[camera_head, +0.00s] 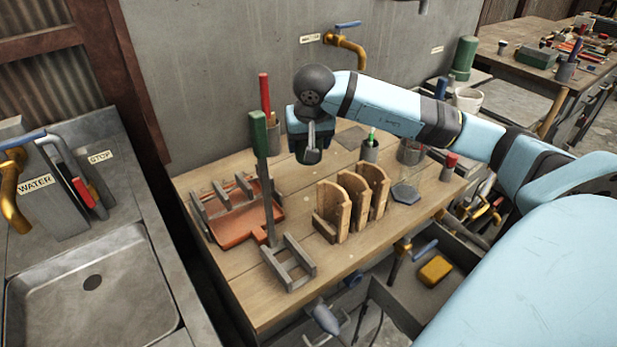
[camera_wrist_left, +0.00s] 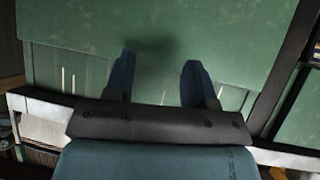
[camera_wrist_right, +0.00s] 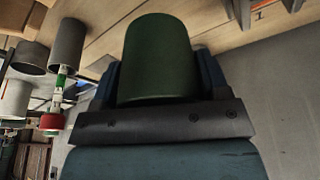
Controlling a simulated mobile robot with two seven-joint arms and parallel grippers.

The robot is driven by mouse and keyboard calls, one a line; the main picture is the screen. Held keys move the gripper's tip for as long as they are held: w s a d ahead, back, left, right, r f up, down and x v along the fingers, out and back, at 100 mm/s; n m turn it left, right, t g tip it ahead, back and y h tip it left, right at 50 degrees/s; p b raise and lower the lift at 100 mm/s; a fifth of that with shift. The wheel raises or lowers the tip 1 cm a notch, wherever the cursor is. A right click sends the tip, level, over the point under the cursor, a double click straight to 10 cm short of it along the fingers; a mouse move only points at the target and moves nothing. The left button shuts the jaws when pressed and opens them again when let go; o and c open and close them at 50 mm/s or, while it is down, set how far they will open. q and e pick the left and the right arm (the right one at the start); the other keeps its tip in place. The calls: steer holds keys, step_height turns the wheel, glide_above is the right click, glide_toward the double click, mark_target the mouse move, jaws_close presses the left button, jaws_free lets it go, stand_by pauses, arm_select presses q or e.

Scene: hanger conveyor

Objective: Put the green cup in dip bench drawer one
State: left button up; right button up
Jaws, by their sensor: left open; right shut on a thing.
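My right gripper (camera_wrist_right: 160,80) is shut on the green cup (camera_wrist_right: 158,55), whose rounded dark green side fills the space between the fingers in the right wrist view. In the head view the cup (camera_head: 312,157) shows small and dark below the wrist, held above the back of the wooden bench (camera_head: 240,275). My left gripper (camera_wrist_left: 155,85) is open and empty in front of a green panel (camera_wrist_left: 170,30); it is out of the head view. A drawer-like grey tray (camera_head: 405,300) stands open below the bench's right side, with a yellow block (camera_head: 435,270) in it. Drawer labels cannot be read.
On the bench are an orange tray (camera_head: 240,222), an upright green-handled tool (camera_head: 262,150), wooden slotted holders (camera_head: 352,200), a grey rack (camera_head: 290,265) and several pots (camera_head: 370,150). A sink (camera_head: 85,290) is at left. A wall with a brass tap (camera_head: 345,45) stands behind.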

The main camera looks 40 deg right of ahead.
step_height(320, 180, down, 12)
steer(key=shift+w+f+b, duration=0.1)
steer(key=shift+f+b, duration=0.15)
steer(key=shift+b, duration=0.25)
steer(key=o, duration=1)
steer(key=shift+r, duration=0.1)
steer(key=shift+r, duration=0.1)
